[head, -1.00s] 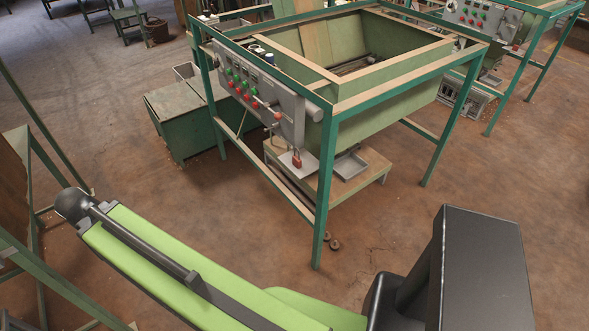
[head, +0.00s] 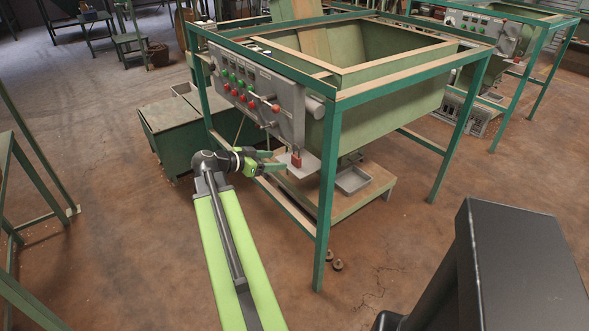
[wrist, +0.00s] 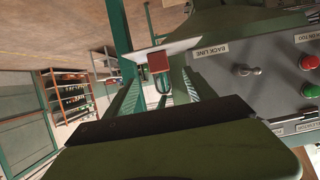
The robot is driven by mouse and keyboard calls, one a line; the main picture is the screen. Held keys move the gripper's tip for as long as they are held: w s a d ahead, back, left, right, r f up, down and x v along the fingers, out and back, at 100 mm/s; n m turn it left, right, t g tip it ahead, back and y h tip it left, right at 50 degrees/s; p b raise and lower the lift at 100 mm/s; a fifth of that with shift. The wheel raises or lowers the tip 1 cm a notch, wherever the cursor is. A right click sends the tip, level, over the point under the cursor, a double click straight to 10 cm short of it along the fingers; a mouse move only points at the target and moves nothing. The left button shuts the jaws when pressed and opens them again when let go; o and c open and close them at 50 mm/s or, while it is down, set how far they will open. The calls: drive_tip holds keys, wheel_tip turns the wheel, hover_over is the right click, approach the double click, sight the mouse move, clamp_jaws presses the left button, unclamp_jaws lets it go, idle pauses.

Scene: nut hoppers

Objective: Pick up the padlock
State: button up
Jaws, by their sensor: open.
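The red padlock (head: 296,161) stands upright on a small pale metal shelf (head: 306,170) below the control panel of the near hopper. In the wrist view the padlock (wrist: 158,62) shows upside down, its shackle pointing down in the picture, against the shelf (wrist: 180,45). My gripper (head: 280,160) is open and empty, just left of the padlock in the head view, fingers pointing at it. In the wrist view the padlock appears between the two green fingers (wrist: 162,92), near their tips. I cannot tell whether the tips have reached it.
The grey control panel (head: 252,95) with buttons and levers is close above my gripper. The hopper's green frame leg (head: 326,200) stands right of the shelf. A metal tray (head: 353,180) sits on a low wooden platform (head: 375,187). The floor in front is mostly clear.

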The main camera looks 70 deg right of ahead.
sight(294, 159)
drive_tip(key=b+x, duration=0.3)
drive_tip(key=x, duration=0.7)
drive_tip(key=shift+s, duration=0.1)
drive_tip(key=shift+r, duration=0.15)
clamp_jaws()
